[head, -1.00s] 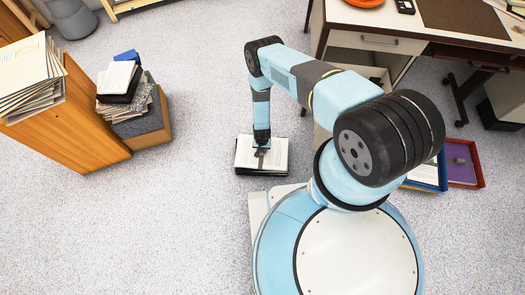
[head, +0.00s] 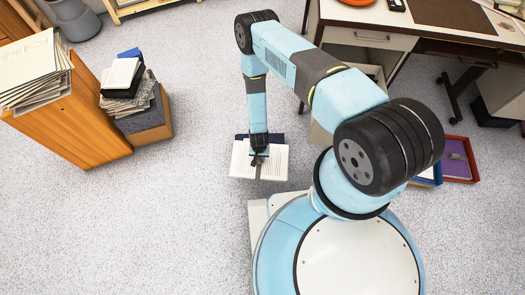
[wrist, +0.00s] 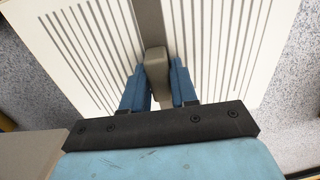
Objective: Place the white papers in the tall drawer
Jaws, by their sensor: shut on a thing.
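In the wrist view, the blue fingers of my gripper (wrist: 159,86) close on a grey-brown grip piece on that band, with the papers (wrist: 225,45) spread to both sides. Under the desk, an upper drawer front with a handle (head: 372,38) looks shut. An opening (head: 375,72) below it shows pale inner surfaces, partly hidden by my arm. I cannot tell its depth.
A dark blue item (head: 277,137) lies on the floor behind the papers. An orange wooden cabinet (head: 85,130) and a box with stacked items (head: 150,125) stand at left. A red tray (head: 460,160) lies at right. Floor between cabinet and papers is clear.

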